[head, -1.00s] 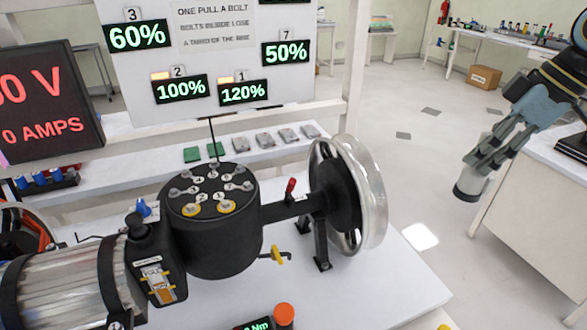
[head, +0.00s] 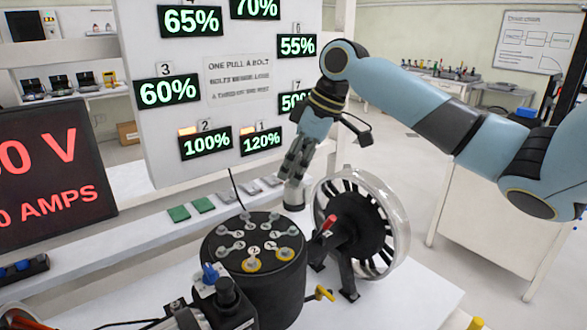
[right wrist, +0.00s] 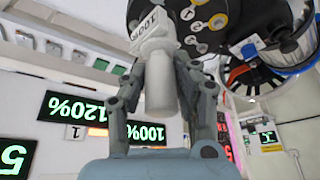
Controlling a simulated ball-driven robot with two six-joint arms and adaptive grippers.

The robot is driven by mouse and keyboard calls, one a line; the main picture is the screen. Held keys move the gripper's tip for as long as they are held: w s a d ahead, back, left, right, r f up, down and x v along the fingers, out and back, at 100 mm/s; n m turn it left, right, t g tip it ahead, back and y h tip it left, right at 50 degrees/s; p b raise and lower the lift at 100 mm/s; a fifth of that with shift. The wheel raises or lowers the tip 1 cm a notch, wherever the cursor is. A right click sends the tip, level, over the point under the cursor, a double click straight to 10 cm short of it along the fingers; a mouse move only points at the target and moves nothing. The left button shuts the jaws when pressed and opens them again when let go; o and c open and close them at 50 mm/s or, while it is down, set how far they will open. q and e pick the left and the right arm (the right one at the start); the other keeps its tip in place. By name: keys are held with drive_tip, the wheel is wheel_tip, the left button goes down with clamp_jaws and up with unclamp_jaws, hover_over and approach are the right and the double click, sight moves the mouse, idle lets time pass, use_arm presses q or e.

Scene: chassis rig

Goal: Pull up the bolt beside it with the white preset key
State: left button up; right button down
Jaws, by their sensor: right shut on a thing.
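My right gripper (head: 292,178) is shut on the white preset key (right wrist: 160,85), whose socket end is marked with 100 and blurred letters in the right wrist view. In the head view the key (head: 294,198) hangs below the fingers, beyond and above the black drum (head: 255,290), apart from it. The drum's top carries a ring of numbered bolts. Bolt 1 (head: 282,253) and bolt 2 (head: 252,265) have yellow rings; the other bolts look grey. My left gripper is not in view.
A display board (head: 235,85) stands behind; the 100% and 120% displays have orange bars. A spoked wheel (head: 395,225) with a clear rim is right of the drum. A red-tipped lever (head: 329,223) stands between them. Green and grey blocks lie on the shelf behind.

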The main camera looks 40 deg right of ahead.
sight(294, 199)
drive_tip(key=shift+w+a, duration=0.15)
idle(0.3)
drive_tip(key=shift+f, duration=0.35)
drive_tip(key=shift+f+b, duration=1.05)
drive_tip(key=shift+f, duration=1.15)
drive_tip(key=shift+f+b, duration=0.35)
drive_tip(key=shift+f, duration=0.5)
drive_tip(key=shift+s+f+p, duration=0.25)
drive_tip(key=shift+p, duration=0.05)
idle(0.6)
